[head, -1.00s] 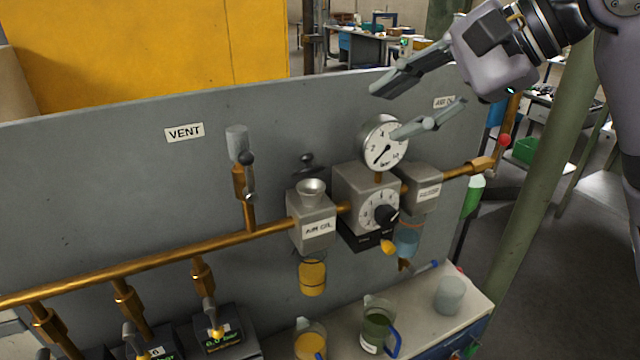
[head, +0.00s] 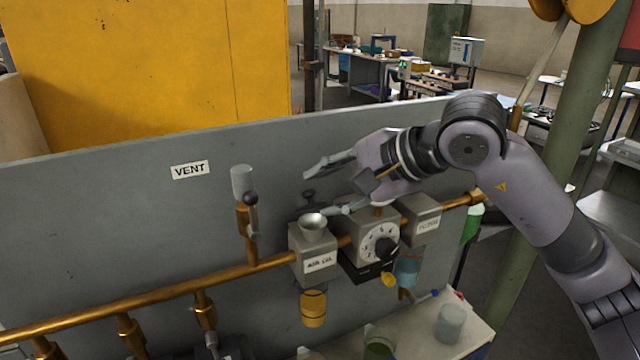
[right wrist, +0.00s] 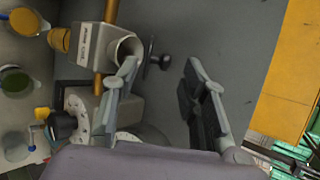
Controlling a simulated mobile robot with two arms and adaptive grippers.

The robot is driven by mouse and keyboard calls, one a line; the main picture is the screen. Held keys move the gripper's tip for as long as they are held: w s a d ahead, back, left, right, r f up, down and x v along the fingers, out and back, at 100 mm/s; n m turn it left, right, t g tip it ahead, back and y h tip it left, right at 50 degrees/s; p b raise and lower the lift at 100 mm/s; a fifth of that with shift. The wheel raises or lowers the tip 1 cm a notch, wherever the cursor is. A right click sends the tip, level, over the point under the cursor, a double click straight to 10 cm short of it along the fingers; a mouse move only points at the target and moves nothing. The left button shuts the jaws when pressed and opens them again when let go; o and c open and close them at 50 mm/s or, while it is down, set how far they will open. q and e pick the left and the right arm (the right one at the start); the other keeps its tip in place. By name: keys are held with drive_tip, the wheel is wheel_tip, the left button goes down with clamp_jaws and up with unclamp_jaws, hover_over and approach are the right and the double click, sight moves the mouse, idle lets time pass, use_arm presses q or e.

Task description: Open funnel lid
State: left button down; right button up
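The funnel (head: 313,224) is a pale metal cup on top of the grey "AIR OIL" box (head: 318,265). Its mouth looks uncovered; it also shows in the right wrist view (right wrist: 124,46). A dark knobbed piece (head: 308,194), which looks like the lid, is just behind the funnel, near the panel. In the right wrist view the dark knob (right wrist: 160,62) lies between the fingertips, apart from both. My right gripper (head: 312,192) is open and empty, reaching in from the right above the funnel. The fingers partly hide the lid's base. My left gripper is out of view.
The pressure gauge is mostly hidden behind my right gripper. A regulator box with a dial (head: 377,243) adjoins the funnel box on the right. A vent valve (head: 250,200) rises on the left. The grey panel (head: 100,210) stands close behind.

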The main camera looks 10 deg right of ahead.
sight(309, 200)
drive_tip(key=shift+x, duration=1.35)
drive_tip(key=shift+c, duration=0.4)
clamp_jaws()
